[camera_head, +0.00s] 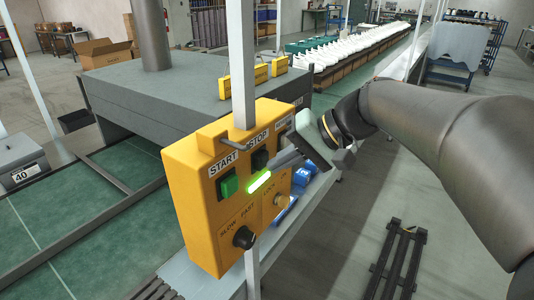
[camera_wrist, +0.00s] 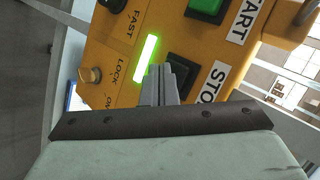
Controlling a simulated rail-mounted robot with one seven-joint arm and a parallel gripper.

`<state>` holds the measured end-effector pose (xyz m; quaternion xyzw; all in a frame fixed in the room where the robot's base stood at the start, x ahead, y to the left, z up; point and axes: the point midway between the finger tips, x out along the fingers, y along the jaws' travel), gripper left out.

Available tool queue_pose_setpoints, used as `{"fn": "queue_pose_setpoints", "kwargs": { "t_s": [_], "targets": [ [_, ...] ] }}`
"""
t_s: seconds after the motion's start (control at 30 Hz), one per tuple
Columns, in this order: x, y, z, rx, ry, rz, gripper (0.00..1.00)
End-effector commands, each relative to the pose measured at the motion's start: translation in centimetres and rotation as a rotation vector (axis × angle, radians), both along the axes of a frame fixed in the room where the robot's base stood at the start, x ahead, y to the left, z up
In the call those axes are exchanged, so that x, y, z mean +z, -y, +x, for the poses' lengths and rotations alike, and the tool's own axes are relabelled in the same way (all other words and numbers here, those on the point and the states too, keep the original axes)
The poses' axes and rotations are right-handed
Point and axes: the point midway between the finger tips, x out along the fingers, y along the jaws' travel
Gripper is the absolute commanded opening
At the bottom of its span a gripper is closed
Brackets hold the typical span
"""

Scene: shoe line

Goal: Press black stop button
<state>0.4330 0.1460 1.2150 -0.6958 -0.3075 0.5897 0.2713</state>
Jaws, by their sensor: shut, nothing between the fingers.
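The yellow control box (camera_head: 205,205) is fixed to a white post and carries a green START button (camera_head: 229,186) and a black STOP button (camera_head: 260,158). A green lamp (camera_head: 259,182) glows below the buttons. My gripper (camera_head: 278,160) is shut and empty, close in front of the panel at the STOP button. In the wrist view its fingertips (camera_wrist: 165,72) overlap the edge of the black STOP button (camera_wrist: 182,70), beside the lit lamp (camera_wrist: 146,58). I cannot tell whether the fingertips touch the button. The START button (camera_wrist: 206,8) shows at the top.
Below the lamp are a black SLOW/FAST knob (camera_head: 244,237) and a LOCK key switch (camera_head: 280,200). Blue items lie behind the box. A grey machine housing (camera_head: 160,90) stands behind, and a conveyor with white shoes (camera_head: 345,50) runs to the back.

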Motion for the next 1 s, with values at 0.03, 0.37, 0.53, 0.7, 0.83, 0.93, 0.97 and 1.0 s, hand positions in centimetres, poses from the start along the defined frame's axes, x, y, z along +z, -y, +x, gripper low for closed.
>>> {"fn": "queue_pose_setpoints", "kwargs": {
  "t_s": [0.03, 0.37, 0.53, 0.7, 0.83, 0.93, 0.97, 1.0],
  "targets": [
    [0.00, -0.01, 0.01, 0.000, 0.000, 0.000, 0.00],
    [0.00, -0.30, 0.20, 0.000, 0.000, 0.000, 0.00],
    [-0.01, -0.48, 0.31, 0.000, 0.000, 0.000, 0.00],
    [0.01, -0.65, 0.43, -0.001, 0.001, 0.000, 0.00],
    [0.02, -0.78, 0.51, -0.001, 0.001, 0.000, 0.00],
    [0.03, -0.89, 0.57, 0.000, 0.001, 0.000, 0.00],
    [0.03, -0.92, 0.59, 0.000, 0.001, 0.000, 0.00],
    [0.03, -0.97, 0.61, 0.000, 0.001, 0.000, 0.00]
  ]
}}
